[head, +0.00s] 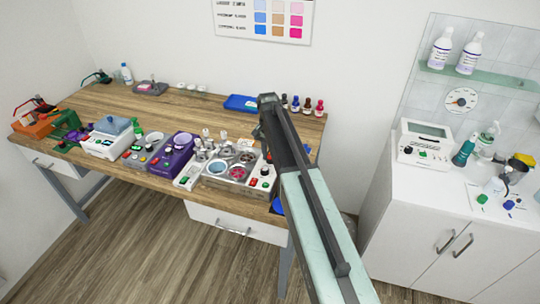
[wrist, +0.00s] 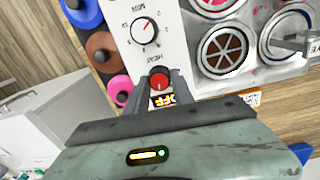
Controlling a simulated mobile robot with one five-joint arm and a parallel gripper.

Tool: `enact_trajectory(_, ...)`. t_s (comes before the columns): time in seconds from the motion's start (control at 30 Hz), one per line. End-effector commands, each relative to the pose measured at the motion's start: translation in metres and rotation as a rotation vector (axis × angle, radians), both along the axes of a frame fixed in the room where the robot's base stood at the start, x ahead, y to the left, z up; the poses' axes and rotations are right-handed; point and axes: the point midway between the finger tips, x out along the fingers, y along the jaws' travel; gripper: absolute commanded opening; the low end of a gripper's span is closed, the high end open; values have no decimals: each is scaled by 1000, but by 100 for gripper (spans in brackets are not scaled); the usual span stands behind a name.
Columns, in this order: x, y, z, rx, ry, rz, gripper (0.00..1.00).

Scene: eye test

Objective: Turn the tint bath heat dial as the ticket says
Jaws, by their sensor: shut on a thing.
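The tint bath's white control panel (wrist: 130,15) fills the upper middle of the wrist view. In the head view the tint bath (head: 232,170) stands at the bench's right; I cannot make out a ticket.
Round metal tint wells (wrist: 226,50) lie right of the panel, close to my gripper. Coloured discs (wrist: 101,45) stand at its left. Other devices, such as a purple unit (head: 176,155), crowd the bench front. A blue tray (head: 240,103) and small bottles (head: 307,104) are behind.

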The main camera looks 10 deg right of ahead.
Motion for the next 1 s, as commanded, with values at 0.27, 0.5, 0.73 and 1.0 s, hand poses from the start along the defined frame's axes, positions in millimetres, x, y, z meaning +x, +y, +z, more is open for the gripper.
enact_trajectory(0.27, 0, 1, 0, 2, 0, -170, 0)
enact_trajectory(0.5, 0, 1, 0, 3, 0, -247, 0)
enact_trajectory(0.73, 0, 1, 0, 3, 0, -269, 0)
enact_trajectory(1.0, 0, 1, 0, 3, 1, -268, 0)
